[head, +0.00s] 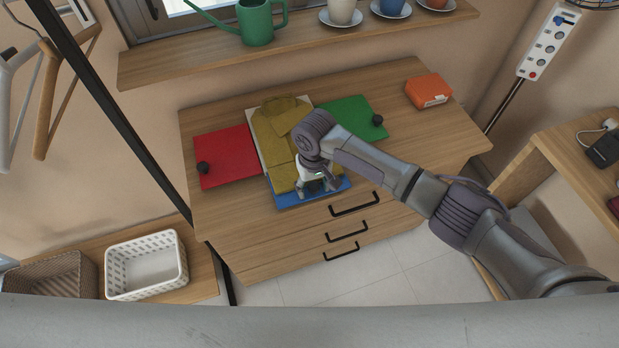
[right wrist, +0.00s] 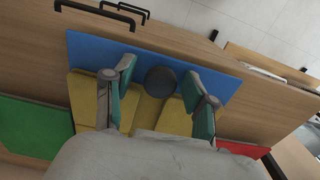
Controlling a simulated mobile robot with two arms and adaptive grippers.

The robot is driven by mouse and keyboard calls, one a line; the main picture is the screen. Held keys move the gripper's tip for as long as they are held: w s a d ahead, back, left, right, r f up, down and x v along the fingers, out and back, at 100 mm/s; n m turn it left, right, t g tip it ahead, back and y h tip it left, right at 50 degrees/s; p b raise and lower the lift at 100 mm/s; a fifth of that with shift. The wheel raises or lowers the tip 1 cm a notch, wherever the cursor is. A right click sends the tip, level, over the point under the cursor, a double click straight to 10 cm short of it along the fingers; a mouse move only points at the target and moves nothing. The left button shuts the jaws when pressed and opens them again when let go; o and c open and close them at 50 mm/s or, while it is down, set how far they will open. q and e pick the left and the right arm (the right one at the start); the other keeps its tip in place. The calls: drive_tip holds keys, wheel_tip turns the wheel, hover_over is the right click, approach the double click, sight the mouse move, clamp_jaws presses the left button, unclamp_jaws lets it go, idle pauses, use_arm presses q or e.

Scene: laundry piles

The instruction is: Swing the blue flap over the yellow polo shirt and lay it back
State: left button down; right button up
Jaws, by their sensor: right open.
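The yellow polo shirt (head: 274,130) lies lengthwise on the middle panel of a folding board on the dresser, its sides apparently folded inward. The blue flap (head: 291,200) lies flat at the board's near end, towards the drawers; it also shows in the right wrist view (right wrist: 210,72). A dark round knob (right wrist: 160,82) stands by the shirt's lower end. My right gripper (head: 315,186) is over the blue flap, open and pointing down. In the right wrist view its fingers are on either side of the knob; I cannot tell whether they touch it. My left gripper is not in view.
The red flap (head: 228,158) and green flap (head: 352,120) lie open flat, each with a dark knob. An orange box (head: 428,91) sits at the dresser's back right. A shelf (head: 300,46) with a watering can and cups runs behind. Bare dresser top (head: 415,135) is free on the right.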

sight(312, 183)
drive_tip(key=c, duration=0.7)
drive_tip(key=shift+w+a+r+g+p, duration=0.1)
drive_tip(key=shift+w+r+g+p, duration=0.15)
drive_tip(key=shift+r, duration=0.4)
drive_tip(key=shift+w+a+r+g+p, duration=0.1)
drive_tip(key=shift+w+r+g+p, duration=0.15)
drive_tip(key=shift+r, duration=0.35)
drive_tip(key=shift+w+a+r+g+h+b, duration=0.1)
drive_tip(key=shift+w+r+g+h+b, duration=0.25)
drive_tip(key=shift+r, duration=0.2)
drive_tip(key=shift+w+a+r, duration=0.1)
drive_tip(key=shift+w+r, duration=0.2)
drive_tip(key=shift+r, duration=0.2)
